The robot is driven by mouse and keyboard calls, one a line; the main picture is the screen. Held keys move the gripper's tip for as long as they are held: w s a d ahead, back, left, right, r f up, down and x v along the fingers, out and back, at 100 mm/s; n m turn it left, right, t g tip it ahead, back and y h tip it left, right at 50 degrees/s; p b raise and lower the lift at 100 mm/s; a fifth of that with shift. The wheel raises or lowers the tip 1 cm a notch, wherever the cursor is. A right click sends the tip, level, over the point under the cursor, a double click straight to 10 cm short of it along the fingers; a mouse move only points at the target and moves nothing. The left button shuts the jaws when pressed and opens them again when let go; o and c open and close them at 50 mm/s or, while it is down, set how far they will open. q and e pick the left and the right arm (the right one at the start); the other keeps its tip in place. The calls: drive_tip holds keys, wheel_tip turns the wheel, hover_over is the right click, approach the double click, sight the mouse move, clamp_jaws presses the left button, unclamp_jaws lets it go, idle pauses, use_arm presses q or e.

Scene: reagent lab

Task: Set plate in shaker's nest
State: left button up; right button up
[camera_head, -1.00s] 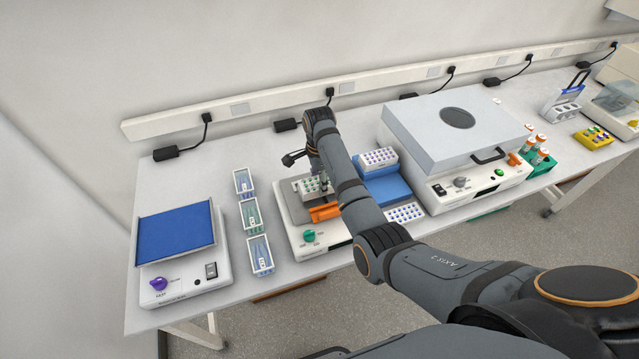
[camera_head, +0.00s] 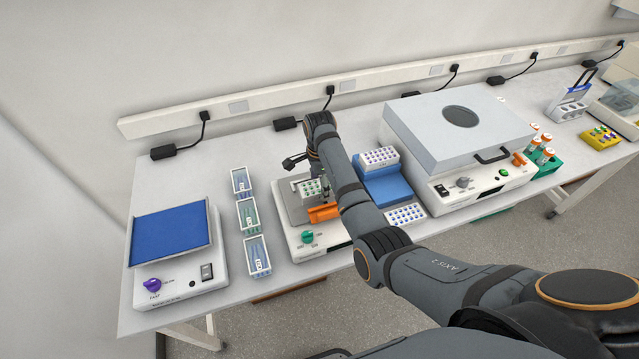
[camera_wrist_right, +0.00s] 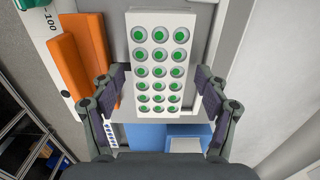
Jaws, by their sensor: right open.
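The plate is a white block with rows of green-topped wells (camera_wrist_right: 158,62); it also shows in the head view (camera_head: 311,187). It lies on the grey platform of the shaker (camera_head: 304,239), beside the orange clamp bar (camera_head: 324,213). The orange bar (camera_wrist_right: 83,62) is left of the plate in the wrist view. My right gripper (camera_wrist_right: 160,80) is open, with one finger on each side of the plate and slim gaps showing. In the head view my right gripper (camera_head: 318,180) is partly hidden by its own arm. I cannot tell whether the plate sits fully down. My left gripper is out of view.
Left of the shaker are several clear tube boxes (camera_head: 248,215) and a blue-topped device (camera_head: 170,235). Right of it are a blue stand (camera_head: 385,187) with a rack of purple-capped tubes (camera_head: 378,157), another dotted rack (camera_head: 405,214) and a large lidded device (camera_head: 460,130).

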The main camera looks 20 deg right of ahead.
sight(319, 185)
drive_tip(key=shift+r, duration=0.3)
wheel_tip(319, 185, up, 5)
drive_tip(key=shift+w+r+b, duration=0.15)
drive_tip(key=shift+b, duration=0.7)
wheel_tip(319, 185, up, 7)
drive_tip(key=p, duration=0.5)
drive_tip(key=shift+s+f, duration=0.2)
drive_tip(key=shift+w+f, duration=0.1)
